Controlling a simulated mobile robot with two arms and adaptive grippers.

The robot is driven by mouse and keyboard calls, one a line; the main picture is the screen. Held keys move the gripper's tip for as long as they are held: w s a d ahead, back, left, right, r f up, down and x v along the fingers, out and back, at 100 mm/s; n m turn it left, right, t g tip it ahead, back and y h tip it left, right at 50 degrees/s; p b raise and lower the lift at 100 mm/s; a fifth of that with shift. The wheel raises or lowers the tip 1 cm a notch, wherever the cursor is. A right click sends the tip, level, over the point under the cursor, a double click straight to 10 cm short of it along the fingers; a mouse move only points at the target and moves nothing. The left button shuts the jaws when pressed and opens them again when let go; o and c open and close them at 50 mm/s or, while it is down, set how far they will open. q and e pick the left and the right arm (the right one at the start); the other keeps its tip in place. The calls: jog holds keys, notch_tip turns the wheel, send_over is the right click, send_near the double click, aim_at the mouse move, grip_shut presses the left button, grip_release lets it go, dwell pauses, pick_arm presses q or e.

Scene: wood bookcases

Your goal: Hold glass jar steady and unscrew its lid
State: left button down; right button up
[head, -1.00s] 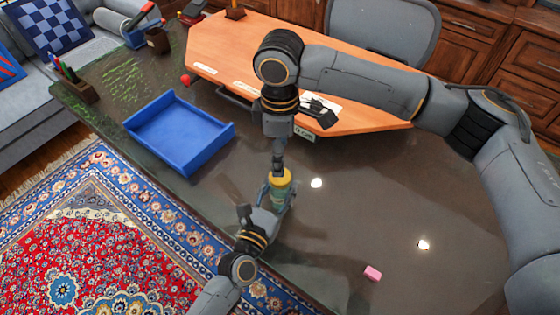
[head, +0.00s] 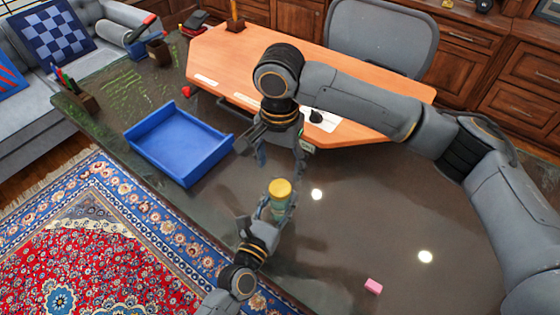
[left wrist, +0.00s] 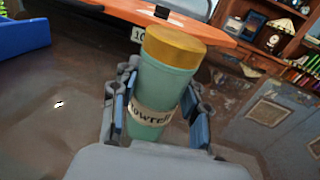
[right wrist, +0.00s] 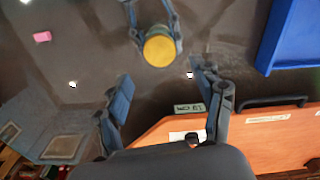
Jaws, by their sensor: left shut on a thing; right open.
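The glass jar (left wrist: 163,92) is teal-green with a cream label band and a yellow lid (left wrist: 174,47) sitting on its top. My left gripper (head: 270,208) is shut around the jar body, one finger on each side, holding it roughly upright with a slight tilt in the left wrist view. The lid (head: 280,188) is clear of both grippers. My right gripper (head: 280,160) is open and empty, above and behind the jar. In the right wrist view the lid (right wrist: 159,48) shows beyond the spread fingers of that gripper (right wrist: 165,98), apart from them.
A blue tray (head: 180,142) lies on the dark glossy desk, left of the jar. A pink block (head: 373,286) lies at front right. The desk right of the jar is mostly clear.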

aim_at(280, 187)
jog(key=m, duration=0.6)
jog(key=shift+f+m, duration=0.15)
jog(key=shift+m, duration=0.15)
jog(key=shift+f, duration=3.85)
